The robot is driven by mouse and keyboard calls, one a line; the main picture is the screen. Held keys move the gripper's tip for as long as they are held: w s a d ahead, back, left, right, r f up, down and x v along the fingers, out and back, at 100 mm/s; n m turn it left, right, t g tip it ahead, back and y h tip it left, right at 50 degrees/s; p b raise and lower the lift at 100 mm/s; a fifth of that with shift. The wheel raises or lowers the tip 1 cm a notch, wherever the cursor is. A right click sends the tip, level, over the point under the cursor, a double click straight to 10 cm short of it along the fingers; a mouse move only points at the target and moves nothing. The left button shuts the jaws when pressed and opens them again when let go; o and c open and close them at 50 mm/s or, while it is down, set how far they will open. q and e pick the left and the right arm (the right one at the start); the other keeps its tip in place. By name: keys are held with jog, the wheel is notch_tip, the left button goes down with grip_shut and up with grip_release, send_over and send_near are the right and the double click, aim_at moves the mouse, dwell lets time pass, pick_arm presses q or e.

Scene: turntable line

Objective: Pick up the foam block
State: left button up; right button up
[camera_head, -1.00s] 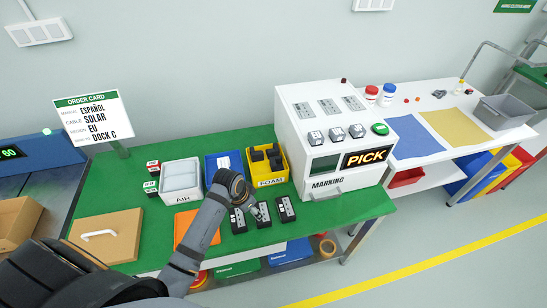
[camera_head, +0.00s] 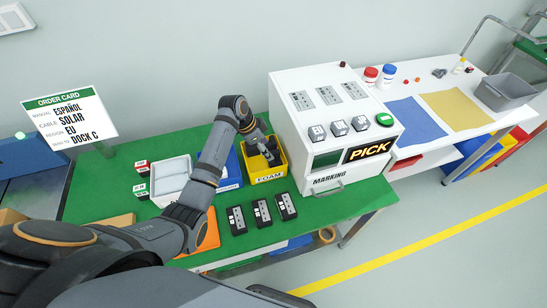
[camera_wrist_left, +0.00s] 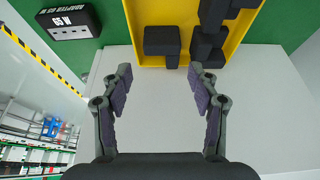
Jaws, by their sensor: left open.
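Several dark foam blocks lie in the yellow bin (camera_head: 267,179) labelled FOAM, beside the white marking machine. In the left wrist view a single dark foam block (camera_wrist_left: 162,44) sits ahead of the fingers, with more foam blocks (camera_wrist_left: 207,46) to its right, inside the yellow bin (camera_wrist_left: 150,62). My left gripper (camera_head: 266,150) is over the bin in the head view. In the left wrist view its two fingers (camera_wrist_left: 160,85) are spread wide with nothing between them. The arm and gripper hide part of the bin. My right gripper is not in view.
The white marking machine (camera_head: 290,88) stands close to the right of the bin. A blue bin (camera_head: 232,172) and a white AIR bin (camera_head: 172,178) stand to the left. Several dark adapters (camera_head: 262,213) lie in front on the green table (camera_head: 335,202).

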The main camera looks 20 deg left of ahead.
pick_arm(q)
jog(key=p+x, duration=0.1)
jog(key=x, duration=0.3)
jog(key=shift+w+f, duration=0.1)
jog(key=shift+f, duration=0.2)
jog(key=shift+w+f, duration=0.15)
jog(key=shift+f, duration=0.15)
jog(key=c, duration=0.4)
jog(key=shift+c, duration=0.6)
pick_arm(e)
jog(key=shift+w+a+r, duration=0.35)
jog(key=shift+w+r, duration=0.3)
